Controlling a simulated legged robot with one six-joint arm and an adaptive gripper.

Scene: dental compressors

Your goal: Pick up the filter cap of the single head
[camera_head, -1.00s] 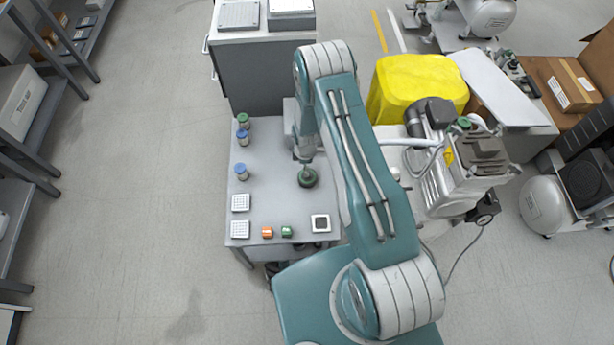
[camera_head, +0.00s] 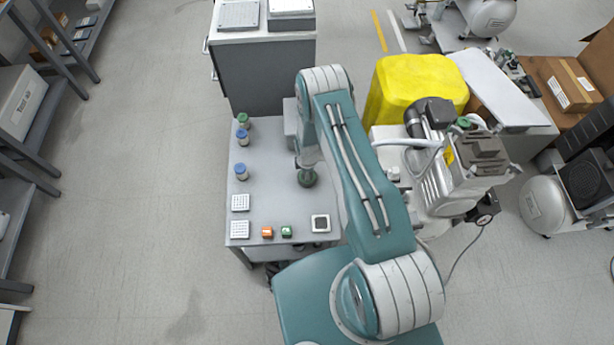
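A round, dark green piece (camera_head: 307,178) shows at the end of my arm, over the right part of the grey cart top. My gripper (camera_head: 307,164) is just above it, small and partly hidden by my wrist. I cannot tell whether its fingers are open or closed on the green piece, or whether that piece is a filter cap. The compressor (camera_head: 455,165) stands right of my arm. A green cap (camera_head: 463,122) sits on its top.
A yellow bin (camera_head: 415,85) stands behind the compressor.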

